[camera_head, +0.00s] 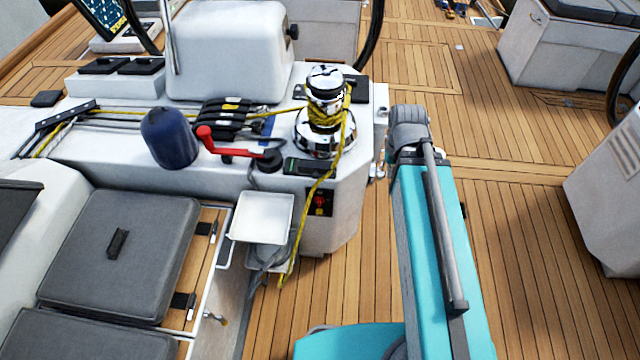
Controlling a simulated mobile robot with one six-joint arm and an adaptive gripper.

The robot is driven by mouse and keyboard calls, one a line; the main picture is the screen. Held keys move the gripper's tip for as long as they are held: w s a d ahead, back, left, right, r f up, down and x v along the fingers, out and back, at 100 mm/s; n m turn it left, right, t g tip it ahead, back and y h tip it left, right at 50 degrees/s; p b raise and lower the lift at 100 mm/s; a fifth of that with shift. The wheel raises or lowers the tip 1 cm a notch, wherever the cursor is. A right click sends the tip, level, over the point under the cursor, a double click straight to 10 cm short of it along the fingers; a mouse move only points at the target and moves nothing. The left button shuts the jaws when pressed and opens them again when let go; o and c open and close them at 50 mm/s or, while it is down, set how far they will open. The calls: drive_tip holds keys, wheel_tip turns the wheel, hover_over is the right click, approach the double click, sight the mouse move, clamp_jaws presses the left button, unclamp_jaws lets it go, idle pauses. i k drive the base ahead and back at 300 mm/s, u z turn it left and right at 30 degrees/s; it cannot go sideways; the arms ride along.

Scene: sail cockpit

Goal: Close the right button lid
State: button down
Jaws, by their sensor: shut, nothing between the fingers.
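My teal arm (435,250) rises from the bottom right of the picture, beside the white console, with a grey joint (410,128) at its far end. My gripper cannot be made out. I cannot tell for sure which part is the right button lid. A small dark rectangular piece (311,168) with a green mark lies on the console's front edge, below the winch. A round black piece (268,161) is just left of it. Another dark flat piece (355,88) lies behind the winch, partly hidden by it. Whether any lid is open is too small to tell.
A chrome winch (325,110) carries a yellow rope hanging down the console front. A red-handled lever (228,148) and a blue cylinder (169,137) stand to its left. A white tray (262,216) juts out below. Wooden deck (480,130) is clear right of the console.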

sight(316, 169)
drive_tip(key=u, duration=0.05)
drive_tip(key=k, duration=0.7)
drive_tip(key=u, duration=0.95)
